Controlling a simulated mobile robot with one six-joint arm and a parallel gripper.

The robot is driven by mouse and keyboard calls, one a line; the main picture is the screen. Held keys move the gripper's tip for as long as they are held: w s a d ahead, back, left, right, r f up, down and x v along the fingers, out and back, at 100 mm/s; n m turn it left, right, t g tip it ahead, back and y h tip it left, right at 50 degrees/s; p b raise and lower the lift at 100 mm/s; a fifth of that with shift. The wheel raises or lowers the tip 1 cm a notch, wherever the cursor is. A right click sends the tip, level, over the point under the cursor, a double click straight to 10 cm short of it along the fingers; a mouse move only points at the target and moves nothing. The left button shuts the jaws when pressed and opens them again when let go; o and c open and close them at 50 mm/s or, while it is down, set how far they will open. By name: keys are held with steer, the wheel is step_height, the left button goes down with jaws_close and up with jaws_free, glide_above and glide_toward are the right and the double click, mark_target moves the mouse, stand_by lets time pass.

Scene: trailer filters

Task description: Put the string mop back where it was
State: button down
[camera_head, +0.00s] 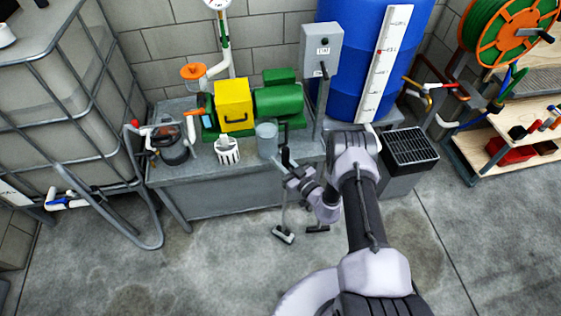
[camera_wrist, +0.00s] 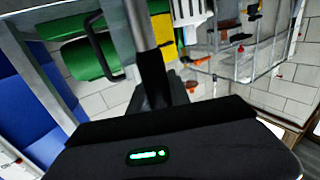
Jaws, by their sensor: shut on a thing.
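My gripper (camera_head: 289,172) is at the front edge of the grey bench, left of the grey switch post. In the wrist view my gripper (camera_wrist: 158,88) is shut around a grey pole (camera_wrist: 141,28), which seems to be the string mop's handle. No mop strings can be made out. I cannot tell which head belongs to the held pole.
The grey bench (camera_head: 205,199) bears a green pump (camera_head: 279,101), a yellow box (camera_head: 233,105), a clear container (camera_head: 266,140) and a white basket (camera_head: 228,151). A caged tank (camera_head: 60,100) stands left, a blue tank (camera_head: 355,60) behind. Open floor lies in front.

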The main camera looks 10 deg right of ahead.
steer(key=shift+f, duration=0.1)
steer(key=c, duration=1.2)
jaws_free()
